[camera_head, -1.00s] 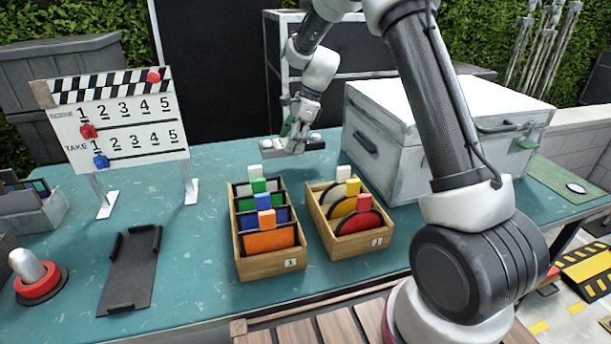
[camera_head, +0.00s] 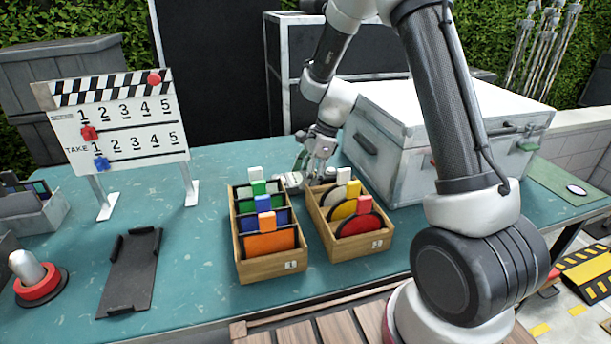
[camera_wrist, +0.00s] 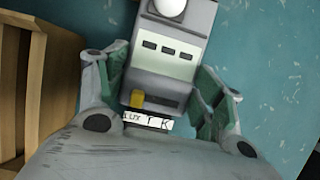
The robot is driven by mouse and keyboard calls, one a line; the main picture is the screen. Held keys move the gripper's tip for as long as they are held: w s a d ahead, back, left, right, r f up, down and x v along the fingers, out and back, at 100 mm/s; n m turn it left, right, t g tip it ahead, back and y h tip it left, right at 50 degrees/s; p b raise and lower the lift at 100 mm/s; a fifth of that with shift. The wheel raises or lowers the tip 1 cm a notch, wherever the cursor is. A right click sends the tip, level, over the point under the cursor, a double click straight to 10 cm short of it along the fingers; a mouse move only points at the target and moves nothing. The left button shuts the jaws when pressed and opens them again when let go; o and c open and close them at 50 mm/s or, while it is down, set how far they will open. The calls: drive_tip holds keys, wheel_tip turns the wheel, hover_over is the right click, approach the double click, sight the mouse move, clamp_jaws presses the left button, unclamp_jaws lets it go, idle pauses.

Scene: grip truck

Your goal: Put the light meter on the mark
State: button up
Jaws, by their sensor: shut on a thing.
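The light meter (camera_wrist: 168,42) is a grey box with a white dome, a pale green panel with dark slots and a yellow button. My gripper (camera_wrist: 160,88) is shut on it, its green-lined fingers on both sides. In the head view my gripper (camera_head: 313,162) is behind the two wooden boxes, and the meter (camera_head: 290,180) shows low over the teal table. I cannot tell whether the meter touches the table. I cannot make out a mark for certain; a green mat with a white oval (camera_head: 575,188) lies at the far right.
Two wooden boxes (camera_head: 272,264) (camera_head: 350,246) of coloured cards stand just in front of my gripper. A large grey case (camera_head: 400,150) stands close on its right. Table is clear left of the meter.

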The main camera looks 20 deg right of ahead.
drive_tip(key=o, duration=1.4)
drive_tip(key=shift+f, duration=0.1)
